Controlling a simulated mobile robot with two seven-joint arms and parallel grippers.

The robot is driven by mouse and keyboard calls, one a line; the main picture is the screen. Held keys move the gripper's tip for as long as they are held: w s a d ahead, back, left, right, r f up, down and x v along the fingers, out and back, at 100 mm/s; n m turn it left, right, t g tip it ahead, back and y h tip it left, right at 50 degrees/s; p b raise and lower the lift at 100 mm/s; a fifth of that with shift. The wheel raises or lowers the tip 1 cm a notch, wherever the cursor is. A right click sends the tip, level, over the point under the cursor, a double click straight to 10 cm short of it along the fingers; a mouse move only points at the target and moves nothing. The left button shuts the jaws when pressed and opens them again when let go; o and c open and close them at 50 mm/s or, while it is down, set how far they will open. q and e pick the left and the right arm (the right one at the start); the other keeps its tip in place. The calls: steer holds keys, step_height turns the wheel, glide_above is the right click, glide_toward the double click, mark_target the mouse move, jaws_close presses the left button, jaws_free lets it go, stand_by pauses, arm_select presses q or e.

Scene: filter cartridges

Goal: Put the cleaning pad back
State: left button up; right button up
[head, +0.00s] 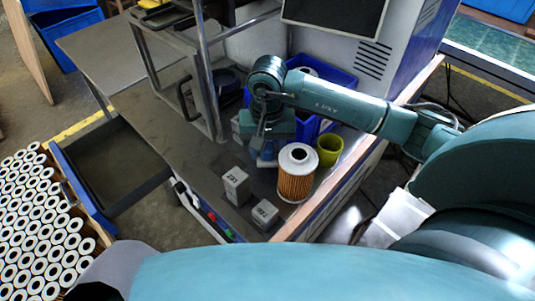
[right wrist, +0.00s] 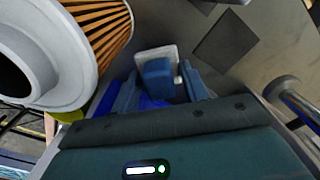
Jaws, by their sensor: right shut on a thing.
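The cleaning pad (right wrist: 157,75) has a blue block-shaped grip and a pale grey-white base. In the right wrist view it sits between the fingers of my right gripper (right wrist: 160,90), which is shut on its blue part. In the head view my right gripper (head: 264,148) points down over the workbench, and a small blue part of the pad (head: 266,159) shows below it. I cannot tell whether the pad touches the bench. A dark square patch (right wrist: 228,40) lies on the bench near the pad in the right wrist view. My left gripper is not in view.
An orange pleated filter cartridge (head: 297,178) stands close to my right gripper, with a yellow-green cup (head: 329,150) beside it. Two grey numbered blocks (head: 235,184) (head: 264,213) stand at the front. A metal frame (head: 207,85) rises at left; a blue bin (head: 338,80) is behind.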

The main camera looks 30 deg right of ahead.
mark_target(267, 157)
step_height(267, 157, down, 3)
steer(key=shift+r, duration=0.2)
steer(key=shift+f, duration=0.3)
steer(key=o, duration=0.5)
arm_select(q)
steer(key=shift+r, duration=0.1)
arm_select(e)
steer(key=o, duration=0.5)
steer(key=shift+c, duration=0.2)
steer(key=shift+r, duration=0.3)
step_height(267, 157, up, 4)
steer(key=shift+w+r, duration=0.1)
arm_select(q)
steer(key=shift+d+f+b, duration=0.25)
steer(key=shift+b, duration=0.35)
arm_select(e)
step_height(267, 157, up, 8)
steer(key=shift+f, duration=0.2)
